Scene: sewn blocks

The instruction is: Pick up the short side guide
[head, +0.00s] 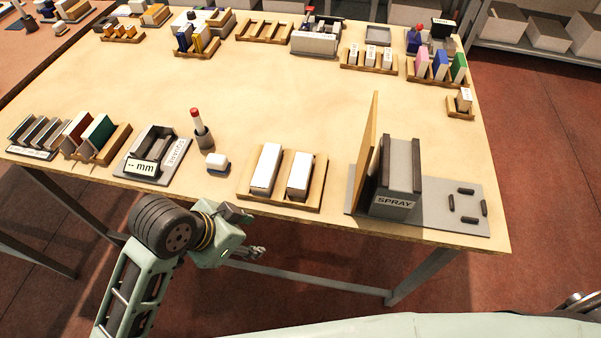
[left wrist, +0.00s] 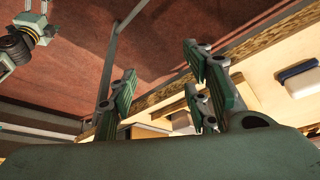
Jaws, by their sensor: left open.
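I cannot tell for certain which piece is the short side guide. Several short dark bars (head: 465,220) are on that plate. My left gripper (head: 255,253) is open and empty, below and in front of the table's front edge. In the left wrist view its fingers (left wrist: 162,100) are spread, with floor and table edge behind them.
The middle of the table is clear. Racks stand at the back.

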